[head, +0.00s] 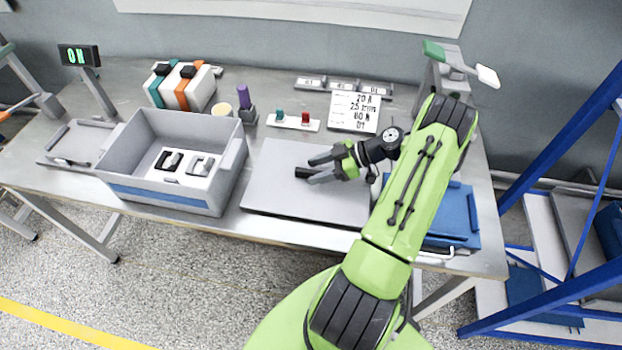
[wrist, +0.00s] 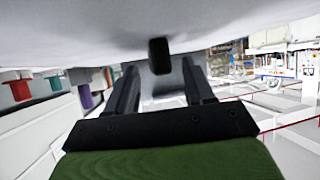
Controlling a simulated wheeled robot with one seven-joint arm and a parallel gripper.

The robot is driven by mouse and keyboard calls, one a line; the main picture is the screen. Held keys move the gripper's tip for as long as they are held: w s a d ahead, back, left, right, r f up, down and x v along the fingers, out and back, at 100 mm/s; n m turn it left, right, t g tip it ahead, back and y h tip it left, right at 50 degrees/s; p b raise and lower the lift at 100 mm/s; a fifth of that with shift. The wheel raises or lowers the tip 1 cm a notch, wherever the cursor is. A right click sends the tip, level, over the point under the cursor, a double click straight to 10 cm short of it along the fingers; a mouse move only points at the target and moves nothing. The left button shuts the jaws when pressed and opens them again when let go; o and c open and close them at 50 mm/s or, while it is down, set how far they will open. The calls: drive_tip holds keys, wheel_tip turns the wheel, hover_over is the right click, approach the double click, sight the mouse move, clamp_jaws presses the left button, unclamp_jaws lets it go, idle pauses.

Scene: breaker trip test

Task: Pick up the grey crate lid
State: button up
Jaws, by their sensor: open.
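The grey crate lid (head: 275,190) is a flat light-grey plate lying on the metal workbench, right of the open grey crate (head: 165,198). A small dark knob (head: 303,173) shows on its top. My gripper (head: 314,169) is open and low over the lid, its fingers pointing left. In the wrist view the lid (wrist: 90,28) fills the top of the picture. The black knob (wrist: 160,55) shows between the two open fingers, with a gap on both sides. Whether the knob sits deep enough between the fingertips is hard to tell.
The grey crate holds small breaker-like parts. Behind stand boxed units (head: 182,86), a purple-topped post (head: 246,104), a switch strip (head: 293,122) and a printed card (head: 354,112). A blue tray (head: 455,215) lies right of my arm. A blue frame (head: 560,170) stands at far right.

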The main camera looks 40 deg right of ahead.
clamp_jaws()
drive_tip(key=shift+r, duration=0.15)
